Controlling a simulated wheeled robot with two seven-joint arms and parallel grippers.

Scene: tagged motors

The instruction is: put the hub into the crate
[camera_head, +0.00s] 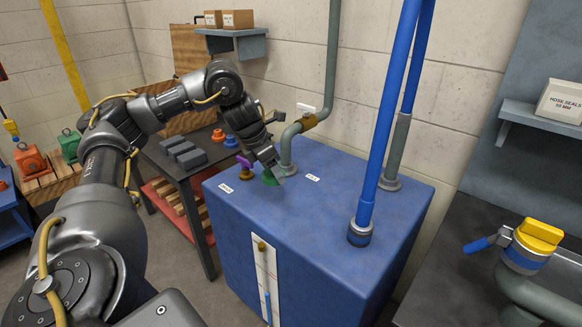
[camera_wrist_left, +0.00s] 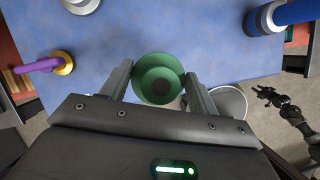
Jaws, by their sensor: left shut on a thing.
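My left gripper (camera_head: 274,171) is shut on a green, round, flanged hub (camera_head: 269,178). In the left wrist view the hub (camera_wrist_left: 159,79) sits between the two fingers (camera_wrist_left: 158,88), its round face with a dark centre toward the camera. In the head view the hub shows over the top of the large blue cabinet (camera_head: 310,215); I cannot tell whether it touches it. A dark arm with a small gripper (camera_wrist_left: 266,95), apparently my right one, shows at the right of the left wrist view, too small to tell its jaws. I cannot clearly make out a crate.
Blue and grey pipes rise from the cabinet. A purple-handled valve (camera_head: 245,163) stands left of the hub. A dark table (camera_head: 163,160) holds grey blocks, an orange hub (camera_head: 218,135) and a blue hub (camera_head: 231,141). A yellow-capped valve (camera_head: 537,236) is at right.

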